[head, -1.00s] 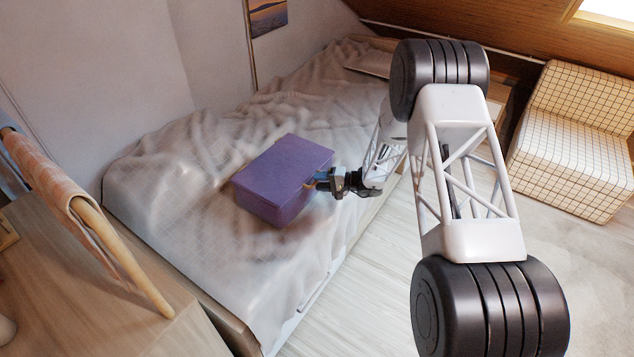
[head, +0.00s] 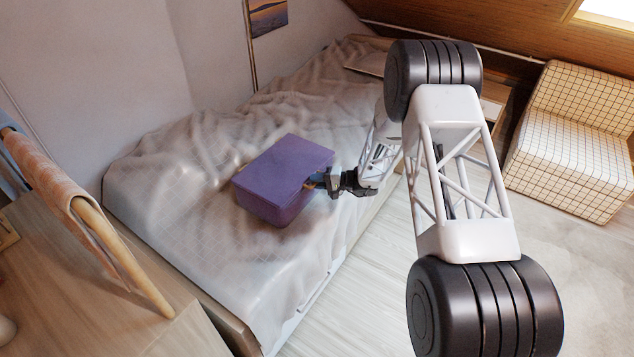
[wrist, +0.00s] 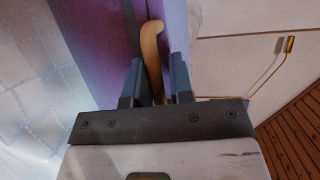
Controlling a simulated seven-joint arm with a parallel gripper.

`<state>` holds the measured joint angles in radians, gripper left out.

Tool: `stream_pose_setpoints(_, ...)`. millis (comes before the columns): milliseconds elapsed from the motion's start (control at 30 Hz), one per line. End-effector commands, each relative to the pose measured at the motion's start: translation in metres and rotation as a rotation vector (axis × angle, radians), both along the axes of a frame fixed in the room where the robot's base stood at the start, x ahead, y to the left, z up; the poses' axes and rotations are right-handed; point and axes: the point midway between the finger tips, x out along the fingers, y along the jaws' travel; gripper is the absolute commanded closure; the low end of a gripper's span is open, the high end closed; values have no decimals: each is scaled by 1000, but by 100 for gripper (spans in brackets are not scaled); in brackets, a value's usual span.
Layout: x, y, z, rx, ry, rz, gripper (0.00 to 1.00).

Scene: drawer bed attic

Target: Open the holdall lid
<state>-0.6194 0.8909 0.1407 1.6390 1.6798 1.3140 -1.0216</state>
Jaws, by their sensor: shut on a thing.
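The purple holdall (head: 270,200) sits on the bed in the head view, with its flat lid (head: 290,160) down. Its purple side also shows in the wrist view (wrist: 95,35). A tan, curved handle (wrist: 152,45) stands out from the holdall's side facing me. My gripper (head: 316,182) is at that side, to the right of the holdall. In the wrist view my gripper (wrist: 157,70) has its two dark fingers on either side of the handle, shut on it. The exact contact at the fingertips is partly hidden.
The holdall rests on a rumpled pale bedcover (head: 190,160). Bare pale floor (head: 370,265) lies right of the bed. A wooden desk (head: 70,290) with a chair back is at lower left. A checked armchair (head: 575,140) stands at right.

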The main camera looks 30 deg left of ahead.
Motion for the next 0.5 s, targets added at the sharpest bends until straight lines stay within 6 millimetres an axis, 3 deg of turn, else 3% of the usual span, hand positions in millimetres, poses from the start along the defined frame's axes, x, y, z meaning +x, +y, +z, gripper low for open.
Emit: stream_pose_setpoints(500, -1, -3, 3, -35, 5, -2, 100)
